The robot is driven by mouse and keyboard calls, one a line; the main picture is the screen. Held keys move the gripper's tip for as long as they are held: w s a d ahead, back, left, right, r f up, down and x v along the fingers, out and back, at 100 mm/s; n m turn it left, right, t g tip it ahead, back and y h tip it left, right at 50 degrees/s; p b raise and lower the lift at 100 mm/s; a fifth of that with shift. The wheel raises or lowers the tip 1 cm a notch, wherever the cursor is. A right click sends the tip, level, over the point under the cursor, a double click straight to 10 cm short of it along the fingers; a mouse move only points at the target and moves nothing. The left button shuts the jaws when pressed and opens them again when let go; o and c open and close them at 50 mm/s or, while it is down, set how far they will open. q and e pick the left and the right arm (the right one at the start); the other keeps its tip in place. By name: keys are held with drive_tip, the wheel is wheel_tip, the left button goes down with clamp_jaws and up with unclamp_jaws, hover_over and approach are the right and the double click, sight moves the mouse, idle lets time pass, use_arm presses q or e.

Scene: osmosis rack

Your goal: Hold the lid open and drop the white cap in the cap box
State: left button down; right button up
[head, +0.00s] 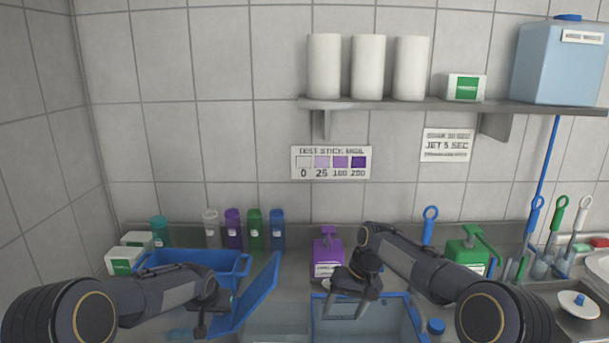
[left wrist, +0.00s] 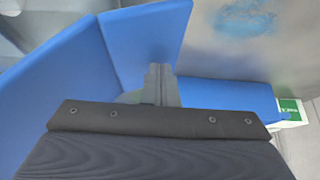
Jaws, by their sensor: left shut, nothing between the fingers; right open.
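The blue box (head: 195,258) stands at the left of the counter. Its blue lid (head: 250,297) is tilted up and open at the box's right side. My left gripper (head: 200,328) is shut and empty, just left of the lid. In the left wrist view its fingers (left wrist: 160,85) are closed in front of a blue panel (left wrist: 146,38); I cannot tell whether they touch it. My right gripper (head: 345,312) is open above the blue-rimmed bin (head: 410,312). A pale item (head: 340,284) shows behind its wrist, but I cannot tell whether it is the white cap.
Several coloured bottles (head: 255,230) stand along the back wall. A purple pump bottle (head: 328,257) is behind my right gripper, and a green one (head: 468,248) is further right. A round blue item (head: 436,326) lies beside the bin.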

use_arm(q)
wheel_tip(320, 180, up, 10)
drive_tip(key=a, duration=0.1)
idle(2.1)
